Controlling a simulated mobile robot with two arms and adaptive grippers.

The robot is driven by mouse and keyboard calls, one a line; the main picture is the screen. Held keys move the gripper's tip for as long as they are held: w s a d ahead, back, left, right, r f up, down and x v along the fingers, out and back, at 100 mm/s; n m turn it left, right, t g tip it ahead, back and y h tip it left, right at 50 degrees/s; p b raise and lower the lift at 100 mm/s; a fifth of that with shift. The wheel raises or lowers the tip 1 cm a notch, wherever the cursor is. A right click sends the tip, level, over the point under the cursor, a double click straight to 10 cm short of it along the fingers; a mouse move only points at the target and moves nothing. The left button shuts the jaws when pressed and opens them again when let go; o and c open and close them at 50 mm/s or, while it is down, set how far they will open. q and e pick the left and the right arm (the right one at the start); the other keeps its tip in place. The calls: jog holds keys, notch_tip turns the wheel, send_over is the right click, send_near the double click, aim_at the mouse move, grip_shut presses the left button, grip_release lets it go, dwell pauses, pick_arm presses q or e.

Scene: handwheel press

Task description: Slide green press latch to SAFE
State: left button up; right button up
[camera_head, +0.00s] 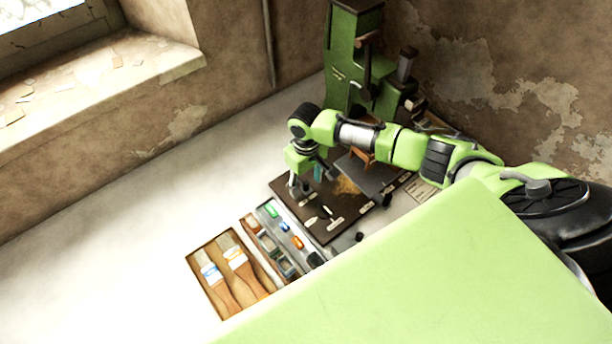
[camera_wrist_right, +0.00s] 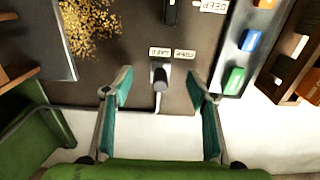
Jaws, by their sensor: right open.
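The green press (camera_head: 345,65) stands at the back of the bench in the head view. A dark panel (camera_head: 327,230) lies in front of it. In the right wrist view, a small black knob (camera_wrist_right: 160,78) on a light metal strip sits near the panel's edge, with two small labels (camera_wrist_right: 172,52) beside it. Their lettering is too small to read surely, so I cannot tell which side is SAFE. My right gripper (camera_head: 303,183) is over the panel. In the wrist view its teal-padded fingers (camera_wrist_right: 160,92) are open either side of the knob, apart from it. My left gripper is out of view.
A grey tray (camera_wrist_right: 236,50) with coloured blocks borders the panel. A wooden tray (camera_head: 196,275) with two brushes lies beyond it. A metal plate and golden shavings (camera_wrist_right: 92,28) are on the panel. The pale bench (camera_head: 110,235) is clear to the left.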

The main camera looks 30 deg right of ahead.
notch_tip(320, 180, up, 6)
jog(key=p, duration=0.5)
jog(key=shift+r, duration=0.95)
jog(key=shift+s, duration=0.1)
